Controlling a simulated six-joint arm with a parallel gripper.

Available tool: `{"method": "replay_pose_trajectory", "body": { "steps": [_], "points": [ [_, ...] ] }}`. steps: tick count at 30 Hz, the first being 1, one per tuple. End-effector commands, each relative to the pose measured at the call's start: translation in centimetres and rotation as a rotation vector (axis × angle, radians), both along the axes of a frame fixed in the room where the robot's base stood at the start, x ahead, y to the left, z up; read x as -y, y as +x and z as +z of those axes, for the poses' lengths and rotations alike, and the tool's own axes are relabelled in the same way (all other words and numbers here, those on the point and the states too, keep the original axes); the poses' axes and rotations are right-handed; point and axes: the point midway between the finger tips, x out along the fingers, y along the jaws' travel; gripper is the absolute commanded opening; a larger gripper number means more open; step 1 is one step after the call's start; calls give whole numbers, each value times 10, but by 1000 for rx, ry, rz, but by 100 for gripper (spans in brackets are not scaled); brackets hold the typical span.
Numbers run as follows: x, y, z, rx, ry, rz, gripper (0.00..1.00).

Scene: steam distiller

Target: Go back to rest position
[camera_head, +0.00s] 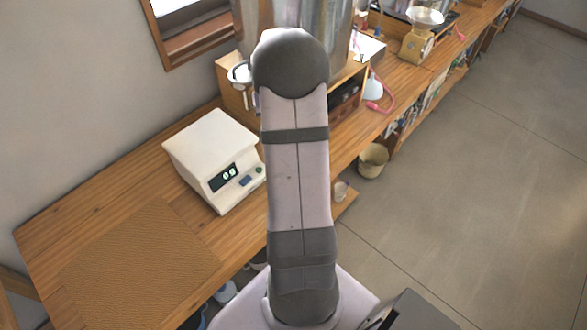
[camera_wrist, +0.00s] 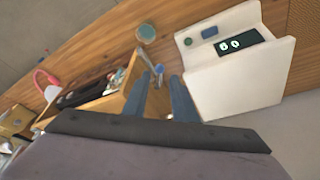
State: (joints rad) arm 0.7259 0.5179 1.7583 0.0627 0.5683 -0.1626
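My gripper (camera_wrist: 160,85) shows in the wrist view as two blue-grey fingers with a gap between them. It is open, and I see nothing held in it. A white scale (camera_head: 215,160) with a lit display stands on the wooden bench (camera_head: 60,235), left of my arm. The scale also shows in the wrist view (camera_wrist: 235,85), to the right of the fingers.
A steel vessel (camera_head: 335,30) and wooden box (camera_head: 235,80) stand behind my arm. A pink tube (camera_head: 385,100), white flask (camera_head: 373,88) and yellow scale (camera_head: 418,42) are further right. A brown mat (camera_head: 140,268) lies front left. A basket (camera_head: 373,160) stands beside the bench; the floor right is clear.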

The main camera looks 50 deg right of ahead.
Motion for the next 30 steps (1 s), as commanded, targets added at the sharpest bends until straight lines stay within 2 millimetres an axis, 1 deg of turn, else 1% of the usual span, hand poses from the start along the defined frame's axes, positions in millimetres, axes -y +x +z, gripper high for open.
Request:
{"method": "replay_pose_trajectory", "body": {
  "steps": [7,9,11,14,15,17,18,20,21,23,24,26,27,30],
  "points": [
    [0,0,0,1,4,-12,25],
    [-3,-3,-2,-8,22,-39,25],
    [-12,-14,-10,-37,52,-57,25],
    [-32,-38,-29,-101,105,-75,25],
    [-43,-51,-38,-132,132,-82,25],
    [-61,-73,-49,-184,171,-92,25],
    [-75,-89,-54,-219,197,-98,25],
    [-98,-113,-57,-268,231,-99,25],
    [-116,-125,-56,-296,247,-87,25],
    [-144,-143,-54,-336,264,-56,25],
    [-163,-153,-50,-361,270,-25,25],
    [-192,-167,-43,-390,268,37,25],
    [-210,-175,-39,-405,261,87,25],
    [-249,-190,-27,-416,226,221,25]
  ]
}}
